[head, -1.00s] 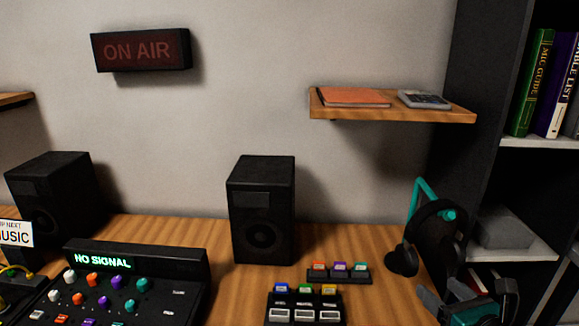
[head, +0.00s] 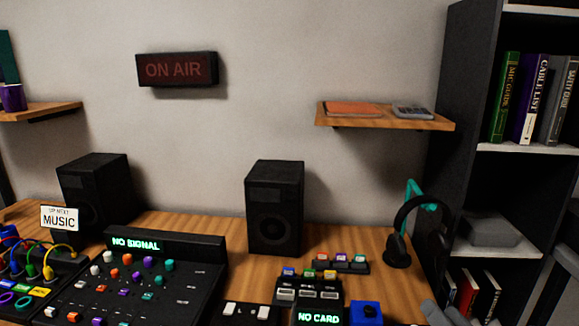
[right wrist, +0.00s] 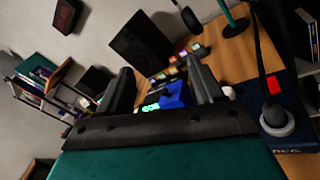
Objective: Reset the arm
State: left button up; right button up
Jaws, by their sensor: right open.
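My right gripper (head: 447,314) shows only as grey finger ends at the bottom edge of the head view, below the headphones (head: 418,228). In the right wrist view its two dark fingers (right wrist: 160,78) stand wide apart with nothing held between them. Beyond them lie a blue box (right wrist: 174,96) and a lit green display (right wrist: 150,107), both apart from the fingers as far as I can tell. My left gripper is not in view.
The wooden desk (head: 220,258) carries a mixer (head: 135,285), two speakers (head: 275,207), a card reader reading NO CARD (head: 318,317), coloured cards (head: 340,258) and cables at left. A dark bookshelf (head: 465,100) stands at right. A wall shelf (head: 385,121) hangs above.

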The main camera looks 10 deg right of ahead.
jog(key=s+a+f+m+g, duration=0.3)
jog(key=s+a+f+m, duration=0.4)
jog(key=m, duration=0.7)
jog(key=s+a+f+m+g, duration=0.4)
jog(key=s+a+f+m, duration=0.2)
jog(key=f+m, duration=0.5)
jog(key=a+m, duration=0.2)
jog(key=m, duration=0.1)
jog(key=shift+s+f, duration=0.25)
jog(key=shift+s, duration=0.1)
jog(key=shift+a, duration=0.1)
